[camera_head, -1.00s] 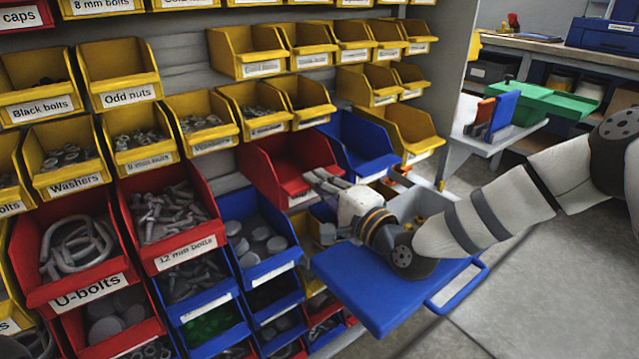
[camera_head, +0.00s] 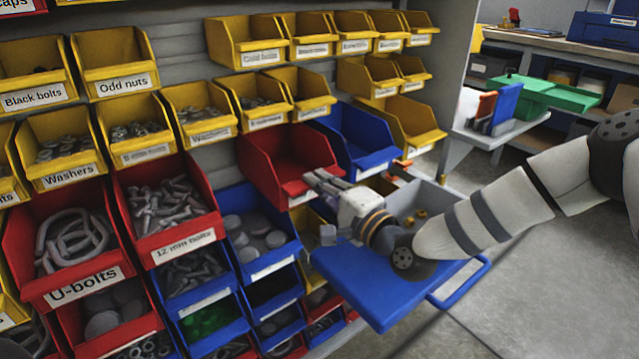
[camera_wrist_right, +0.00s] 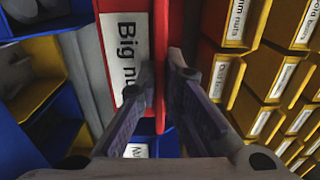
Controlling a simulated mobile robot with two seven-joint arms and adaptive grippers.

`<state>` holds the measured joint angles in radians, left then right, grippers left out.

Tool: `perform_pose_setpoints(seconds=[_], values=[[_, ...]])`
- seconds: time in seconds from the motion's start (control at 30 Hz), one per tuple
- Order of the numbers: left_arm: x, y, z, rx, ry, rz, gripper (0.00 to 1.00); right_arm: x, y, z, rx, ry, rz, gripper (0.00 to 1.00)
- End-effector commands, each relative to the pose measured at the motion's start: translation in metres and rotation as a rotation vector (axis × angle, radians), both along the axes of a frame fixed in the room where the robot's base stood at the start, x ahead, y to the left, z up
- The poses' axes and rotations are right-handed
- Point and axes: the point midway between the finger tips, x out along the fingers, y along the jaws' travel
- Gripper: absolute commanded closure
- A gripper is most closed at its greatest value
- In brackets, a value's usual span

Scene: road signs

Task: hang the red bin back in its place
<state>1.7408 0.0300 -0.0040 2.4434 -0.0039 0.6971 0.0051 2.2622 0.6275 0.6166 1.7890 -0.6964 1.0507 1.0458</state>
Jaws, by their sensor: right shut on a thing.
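The red bin (camera_head: 284,158) is at the rack in the head view, left of a blue bin (camera_head: 357,140). It looks empty, roughly upright and open toward me. My right gripper (camera_head: 318,186) is shut on its front wall near the right end. In the right wrist view, the fingers (camera_wrist_right: 160,82) pinch the red bin's wall (camera_wrist_right: 162,30), beside a white label reading "Big nu…", the rest hidden by a finger. The bin's back is hidden, so I cannot tell whether it is hooked on the rail. My left gripper is not in view.
Yellow bins (camera_head: 203,118) fill the rows above and left. A red 12 mm bolts bin (camera_head: 168,210) and a blue bin (camera_head: 257,235) sit lower left. A blue cart shelf (camera_head: 385,290) lies under my right arm. Clear floor (camera_head: 540,270) is at right.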

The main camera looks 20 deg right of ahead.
Motion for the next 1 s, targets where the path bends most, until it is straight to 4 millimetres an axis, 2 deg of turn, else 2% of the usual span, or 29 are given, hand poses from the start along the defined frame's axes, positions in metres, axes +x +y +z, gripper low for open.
perform_pose_setpoints(seconds=[0.17,0.2,0.3,0.63,0.73,1.0], values=[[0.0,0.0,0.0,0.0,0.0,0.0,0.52,0.0,0.0,0.001,0.001,-0.002,0.0,1.0],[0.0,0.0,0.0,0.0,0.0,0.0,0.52,0.0,0.0,0.001,0.001,-0.002,0.0,0.88],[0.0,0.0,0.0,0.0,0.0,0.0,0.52,0.0,0.0,0.001,0.001,-0.002,0.0,0.69],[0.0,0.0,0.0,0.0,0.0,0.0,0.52,-0.005,-0.002,-0.001,-0.001,0.003,0.0,0.69],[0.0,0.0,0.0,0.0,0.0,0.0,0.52,-0.023,-0.009,-0.001,0.002,0.004,-0.001,0.69],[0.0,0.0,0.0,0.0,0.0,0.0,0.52,-0.09,-0.033,-0.001,0.004,0.001,-0.002,0.69]])
